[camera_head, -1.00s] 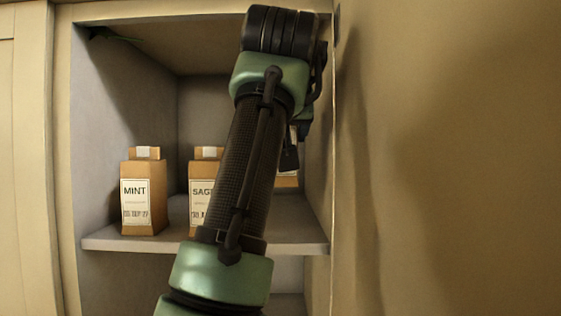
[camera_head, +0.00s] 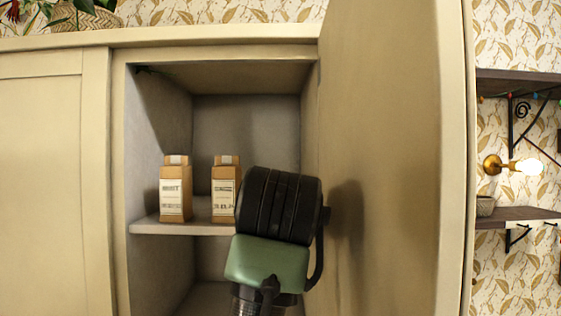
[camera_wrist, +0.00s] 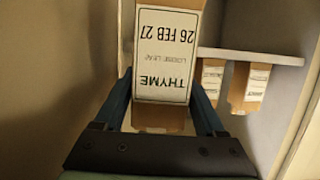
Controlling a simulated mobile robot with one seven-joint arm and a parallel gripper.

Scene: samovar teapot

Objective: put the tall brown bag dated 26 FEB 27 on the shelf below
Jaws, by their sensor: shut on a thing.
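The tall brown bag (camera_wrist: 165,55) has a white label reading THYME, LOOSE LEAF, 26 FEB 27, upside down in the wrist view. My gripper (camera_wrist: 163,98) is shut on it, with one blue finger on each side. In the head view my wrist hides the gripper and this bag. The upper shelf (camera_head: 150,228) of the open cupboard holds two other bags. The shelf below (camera_head: 212,297) is partly visible at the bottom of the head view, with my arm covering its right side.
A left brown bag (camera_head: 175,190) and a middle brown bag (camera_head: 225,190) stand upright on the upper shelf. The open cupboard door (camera_head: 390,150) is close on my arm's right. The visible left part of the lower compartment looks empty.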

